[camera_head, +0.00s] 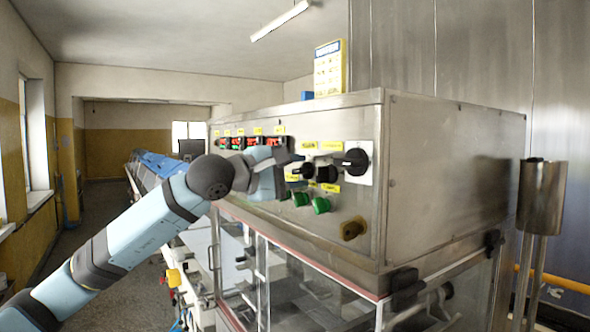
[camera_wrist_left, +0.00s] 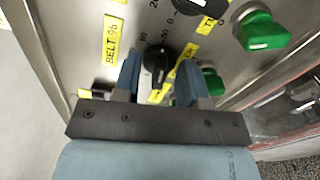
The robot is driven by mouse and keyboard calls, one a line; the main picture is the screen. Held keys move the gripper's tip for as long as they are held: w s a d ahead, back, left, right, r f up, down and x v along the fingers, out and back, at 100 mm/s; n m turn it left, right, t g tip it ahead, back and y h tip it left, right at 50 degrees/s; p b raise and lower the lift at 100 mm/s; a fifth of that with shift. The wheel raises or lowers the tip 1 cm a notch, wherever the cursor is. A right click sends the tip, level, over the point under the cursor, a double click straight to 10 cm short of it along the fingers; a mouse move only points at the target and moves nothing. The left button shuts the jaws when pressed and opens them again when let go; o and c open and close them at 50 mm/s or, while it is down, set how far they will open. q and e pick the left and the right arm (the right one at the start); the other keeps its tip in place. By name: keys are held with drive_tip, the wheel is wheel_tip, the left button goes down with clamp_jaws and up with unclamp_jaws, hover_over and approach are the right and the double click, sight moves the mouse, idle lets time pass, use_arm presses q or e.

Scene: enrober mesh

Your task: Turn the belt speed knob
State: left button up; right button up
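The belt speed knob (camera_wrist_left: 157,57) is a small round black knob with a white pointer line, beside a yellow "BELT %" label (camera_wrist_left: 112,38) in the left wrist view. My left gripper (camera_wrist_left: 160,65) is open, with one blue finger on each side of the knob. Small gaps show between fingers and knob; I cannot tell whether the fingertips reach past its face. In the head view my left gripper (camera_head: 288,165) is at the front of the control panel (camera_head: 345,125), and my gripper and arm hide part of the panel there. My right gripper is not in view.
Close by are another black knob (camera_wrist_left: 184,6), green switches (camera_wrist_left: 258,30) and a large black rotary switch (camera_head: 356,161). Red displays (camera_head: 238,143) line the panel's left part. Clear guard doors (camera_head: 290,285) lie below. A metal cylinder (camera_head: 541,197) stands at the right.

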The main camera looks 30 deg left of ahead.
use_arm(q)
clamp_jaws()
drive_tip(key=shift+b, duration=0.3)
drive_tip(key=shift+f+n+b, duration=0.2)
drive_tip(key=shift+n+b, duration=0.4)
drive_tip(key=shift+b, duration=0.05)
drive_tip(key=n+b, duration=0.5)
drive_tip(key=shift+r+n, duration=0.2)
drive_tip(key=shift+n, duration=0.6)
drive_tip(key=shift+a+r, duration=0.1)
unclamp_jaws()
